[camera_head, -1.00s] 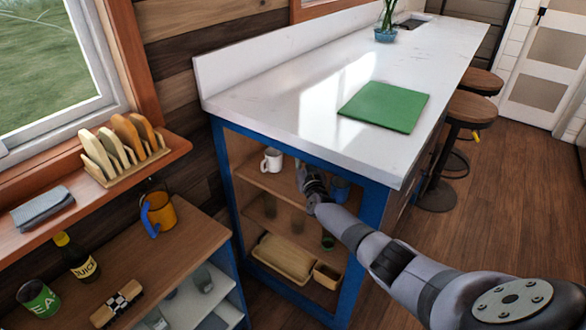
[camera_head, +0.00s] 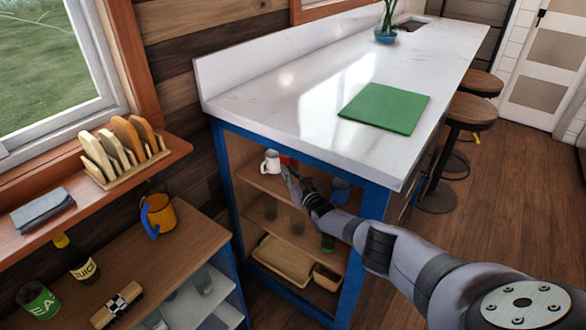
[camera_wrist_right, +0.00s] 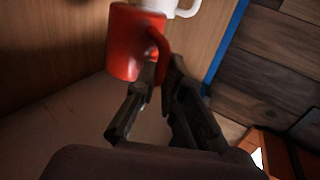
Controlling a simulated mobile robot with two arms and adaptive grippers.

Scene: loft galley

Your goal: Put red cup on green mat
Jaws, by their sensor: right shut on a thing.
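The red cup (camera_wrist_right: 130,42) shows large in the right wrist view, its handle turned toward my gripper. In the head view only a small part of the red cup (camera_head: 288,161) shows, beside the white mug, on the upper shelf under the counter. My right gripper (camera_wrist_right: 160,82) is shut on the red cup at its handle. In the head view my right gripper (camera_head: 288,173) reaches into the shelf opening. The green mat (camera_head: 385,107) lies flat and bare on the white counter. My left gripper is not in view.
A white mug (camera_head: 271,161) stands left of the red cup, very close to it. A blue cup (camera_head: 340,190) is on the right of the same shelf. The blue frame and countertop (camera_head: 330,140) edge bound the opening. The counter around the mat is clear.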

